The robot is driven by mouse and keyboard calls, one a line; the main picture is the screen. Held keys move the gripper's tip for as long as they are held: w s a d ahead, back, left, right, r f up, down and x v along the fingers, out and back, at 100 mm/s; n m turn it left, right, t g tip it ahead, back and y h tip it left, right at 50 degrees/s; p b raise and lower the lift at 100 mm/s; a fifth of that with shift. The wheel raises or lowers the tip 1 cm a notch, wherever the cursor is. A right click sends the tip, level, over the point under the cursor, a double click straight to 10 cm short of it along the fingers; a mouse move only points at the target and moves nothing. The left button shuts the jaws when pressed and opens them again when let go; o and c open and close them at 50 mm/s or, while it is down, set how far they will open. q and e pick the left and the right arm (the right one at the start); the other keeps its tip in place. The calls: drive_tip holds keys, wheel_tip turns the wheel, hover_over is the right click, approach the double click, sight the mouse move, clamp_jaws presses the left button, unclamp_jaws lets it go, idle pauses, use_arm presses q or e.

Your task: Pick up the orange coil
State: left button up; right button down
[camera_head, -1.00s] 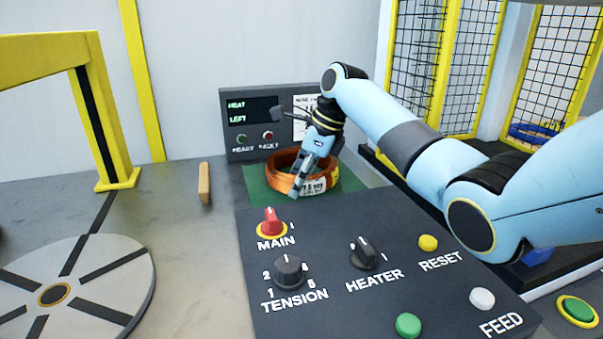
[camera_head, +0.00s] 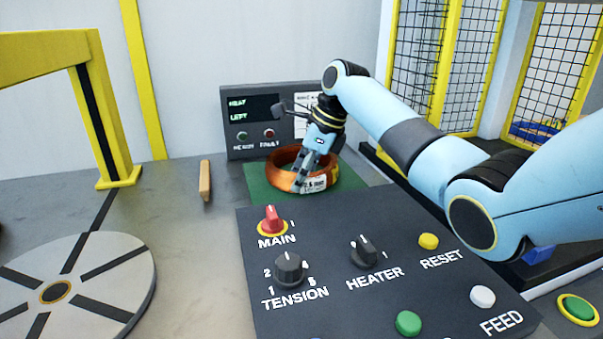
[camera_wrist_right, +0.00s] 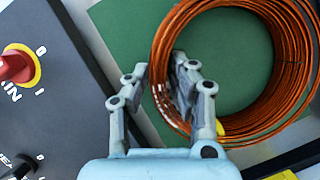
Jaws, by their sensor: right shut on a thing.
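The orange coil (camera_head: 281,179) sits on a green mat (camera_head: 256,190) in front of the dark display panel. It has a white printed label on its near side in the head view. My right gripper (camera_head: 301,183) reaches down onto the coil's near rim. In the right wrist view my right gripper (camera_wrist_right: 170,95) has one finger outside the coil (camera_wrist_right: 284,45) and one inside its ring, shut on the coil's wall. The coil appears to rest on or very close to the mat (camera_wrist_right: 130,35). My left gripper does not show.
A black control panel (camera_head: 340,290) with knobs and buttons stands in front of the coil. A round grey turntable (camera_head: 110,262) is at the lower left, beside a yellow frame (camera_head: 122,160). A wooden piece (camera_head: 205,181) stands left of the mat. The grey table between is clear.

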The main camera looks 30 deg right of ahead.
drive_tip(key=shift+w+r, duration=0.1)
drive_tip(key=shift+r, duration=0.15)
drive_tip(key=shift+r, duration=0.55)
wheel_tip(320, 180, up, 3)
drive_tip(key=shift+p, duration=0.4)
drive_tip(key=d+r, duration=0.6)
drive_tip(key=d, duration=0.5)
drive_tip(key=shift+d+r, duration=0.25)
drive_tip(key=shift+d, duration=0.05)
